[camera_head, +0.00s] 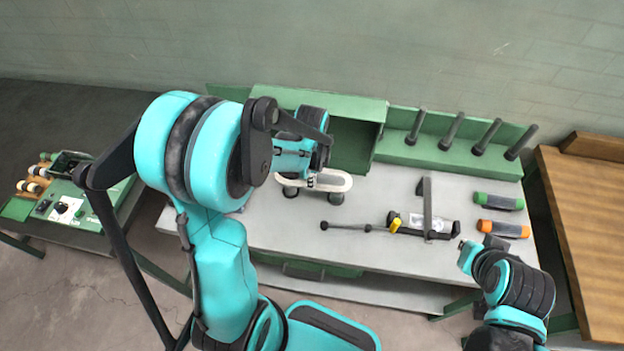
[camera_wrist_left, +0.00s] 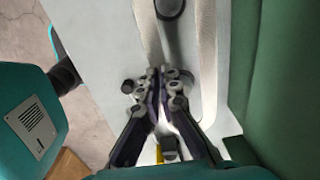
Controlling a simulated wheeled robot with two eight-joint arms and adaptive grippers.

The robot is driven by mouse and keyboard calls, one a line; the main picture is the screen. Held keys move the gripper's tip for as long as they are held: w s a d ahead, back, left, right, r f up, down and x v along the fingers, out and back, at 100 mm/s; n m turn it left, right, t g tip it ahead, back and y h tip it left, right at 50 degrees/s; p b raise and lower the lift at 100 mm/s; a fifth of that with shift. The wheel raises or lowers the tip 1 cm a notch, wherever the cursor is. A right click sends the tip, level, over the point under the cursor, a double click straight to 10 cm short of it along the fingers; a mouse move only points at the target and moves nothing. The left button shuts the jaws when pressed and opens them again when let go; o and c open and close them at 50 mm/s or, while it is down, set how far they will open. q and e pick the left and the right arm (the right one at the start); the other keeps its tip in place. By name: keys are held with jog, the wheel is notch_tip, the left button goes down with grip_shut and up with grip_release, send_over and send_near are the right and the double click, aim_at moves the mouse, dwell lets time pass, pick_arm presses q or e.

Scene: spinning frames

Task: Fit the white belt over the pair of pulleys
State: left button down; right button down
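The white belt (camera_head: 338,182) is a long loop lying left to right over the grey table, in front of the green cabinet. Two dark round pulleys, the left one (camera_head: 290,191) and the right one (camera_head: 336,198), show at its near side. My left gripper (camera_wrist_left: 161,74) is at the belt; in the wrist view its fingers are together on the near strand of the belt (camera_wrist_left: 146,28), with the far strand running free to the right. My left wrist hides part of the loop, so I cannot tell whether it sits around either pulley. My right gripper does not show clearly.
Green (camera_head: 498,201) and orange (camera_head: 503,229) rollers lie further right. A green rack (camera_head: 455,158) with several dark pegs stands behind. My right arm is at lower right.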

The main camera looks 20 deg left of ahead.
aim_at(312, 202)
pick_arm(q)
jog(key=shift+w+f+b, duration=0.1)
jog(key=shift+f+b, duration=0.3)
jog(key=shift+f, duration=0.35)
jog(key=shift+f+b, duration=0.95)
jog(key=shift+f, duration=0.3)
jog(key=shift+f+b, duration=2.05)
jog(key=shift+f, duration=0.2)
jog(key=shift+f+b, duration=0.25)
jog(key=shift+b, duration=0.05)
jog(key=c, duration=1.6)
grip_release()
jog(key=shift+c, duration=0.2)
notch_tip(312, 202, up, 12)
